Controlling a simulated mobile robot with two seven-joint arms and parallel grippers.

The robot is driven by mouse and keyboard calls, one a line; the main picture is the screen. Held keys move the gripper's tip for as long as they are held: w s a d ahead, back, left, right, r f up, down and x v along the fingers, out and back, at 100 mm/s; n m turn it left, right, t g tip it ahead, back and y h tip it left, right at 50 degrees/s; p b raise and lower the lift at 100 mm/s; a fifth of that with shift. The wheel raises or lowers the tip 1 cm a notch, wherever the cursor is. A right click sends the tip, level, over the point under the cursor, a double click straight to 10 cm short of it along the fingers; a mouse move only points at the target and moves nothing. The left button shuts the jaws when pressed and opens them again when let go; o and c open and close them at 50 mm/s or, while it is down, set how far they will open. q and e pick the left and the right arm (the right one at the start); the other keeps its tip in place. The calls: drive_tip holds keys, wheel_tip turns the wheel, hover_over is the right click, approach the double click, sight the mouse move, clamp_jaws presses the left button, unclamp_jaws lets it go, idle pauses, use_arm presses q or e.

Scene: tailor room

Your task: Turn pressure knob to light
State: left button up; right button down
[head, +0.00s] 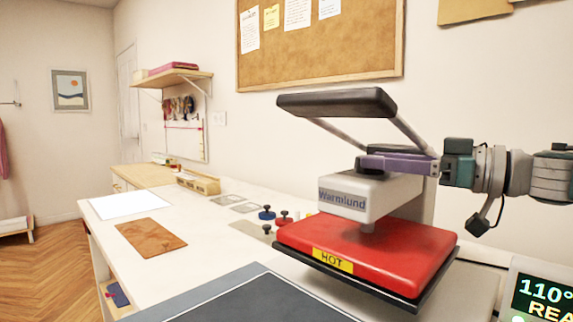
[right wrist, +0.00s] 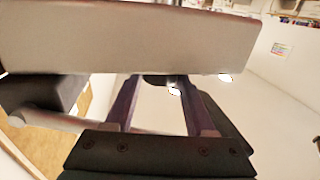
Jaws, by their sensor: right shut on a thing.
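The heat press stands on the table at the right in the head view, with a white head (head: 350,186) marked "Warmlund" and a red plate (head: 385,252) marked "HOT". My right gripper (head: 370,163) reaches in from the right, its purple fingers level just above the white head, below the raised black handle. It is shut on a small dark knob (head: 361,165) on top of the head, mostly hidden by the fingers. In the right wrist view the dark knob (right wrist: 157,79) shows between the fingertips. No setting marks on the knob are readable. My left gripper is not in view.
The press's black handle (head: 337,103) and its slanted arms stand close above my fingers. A display (head: 543,295) at lower right reads 110°. Small red, blue and black knobbed pieces (head: 284,219) stand left of the press. A brown sheet (head: 150,238) lies farther left.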

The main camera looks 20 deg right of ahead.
drive_tip(key=shift+f, duration=0.2)
drive_tip(key=c, duration=0.7)
unclamp_jaws()
drive_tip(key=o, duration=0.5)
drive_tip(key=shift+c, duration=0.2)
drive_tip(key=shift+r, duration=0.1)
drive_tip(key=v, duration=0.9)
drive_tip(key=shift+s+d, duration=0.2)
drive_tip(key=shift+s, duration=0.2)
